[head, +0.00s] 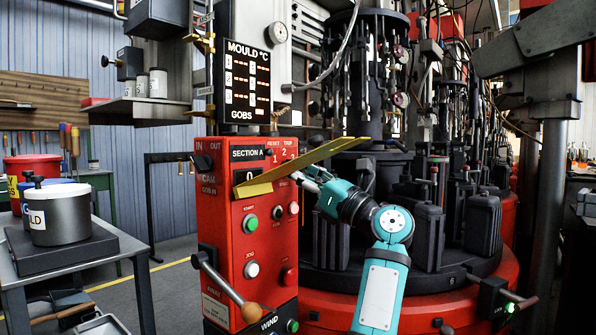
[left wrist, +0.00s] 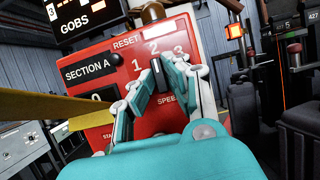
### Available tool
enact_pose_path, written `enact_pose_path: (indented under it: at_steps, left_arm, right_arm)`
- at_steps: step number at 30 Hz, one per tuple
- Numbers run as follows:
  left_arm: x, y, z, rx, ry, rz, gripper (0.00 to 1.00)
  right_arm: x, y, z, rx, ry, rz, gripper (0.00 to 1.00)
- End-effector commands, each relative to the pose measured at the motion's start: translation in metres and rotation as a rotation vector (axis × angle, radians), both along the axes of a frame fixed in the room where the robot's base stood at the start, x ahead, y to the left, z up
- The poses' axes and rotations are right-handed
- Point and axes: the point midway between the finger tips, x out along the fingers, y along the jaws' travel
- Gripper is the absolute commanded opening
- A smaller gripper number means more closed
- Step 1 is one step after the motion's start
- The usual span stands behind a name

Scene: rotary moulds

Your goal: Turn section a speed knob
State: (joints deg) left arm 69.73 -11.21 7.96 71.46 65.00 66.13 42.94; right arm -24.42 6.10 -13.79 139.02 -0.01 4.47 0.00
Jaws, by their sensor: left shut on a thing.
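The red control box (head: 220,215) labelled SECTION A stands in the middle of the head view. It also fills the centre of the left wrist view (left wrist: 105,60). The speed knob (left wrist: 157,80) is small and black, beside a partly covered SPEED label and below the numbers 1, 2, 3. My left gripper (left wrist: 160,68) is shut on the knob, one teal-and-white finger on each side. In the head view my left gripper (head: 301,178) reaches the box's right side, and the knob is hidden there. My right gripper is not in view.
A yellow bar (head: 310,158) slants across the box front, close to my left gripper. A lever with a wooden knob (head: 250,311) sticks out below. The dark mould machine (head: 380,165) stands at right. A table with a grey pot (head: 68,215) is at left.

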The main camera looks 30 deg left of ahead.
Motion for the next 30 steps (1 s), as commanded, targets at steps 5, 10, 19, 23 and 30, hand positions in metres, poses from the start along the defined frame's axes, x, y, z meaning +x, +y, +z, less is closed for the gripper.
enact_pose_path:
  at_steps: [5,10,19,23,30]
  left_arm:
    - [0.0006,0.0001,-0.0014,-0.004,-0.014,0.0,0.0]
    - [0.0005,0.0002,-0.0015,-0.004,-0.015,0.0,0.0]
    - [0.0004,0.0002,-0.0012,-0.004,-0.015,-0.001,0.33]
    - [0.0004,0.0001,-0.0008,-0.003,-0.015,-0.001,0.35]
    - [0.0004,-0.007,-0.0037,-0.003,-0.014,-0.003,0.35]
  right_arm:
    - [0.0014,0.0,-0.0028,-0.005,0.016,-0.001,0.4]
    - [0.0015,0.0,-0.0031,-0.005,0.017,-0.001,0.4]
    - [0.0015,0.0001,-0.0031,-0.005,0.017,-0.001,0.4]
    - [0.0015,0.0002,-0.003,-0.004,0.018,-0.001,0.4]
    - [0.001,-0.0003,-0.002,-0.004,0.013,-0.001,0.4]
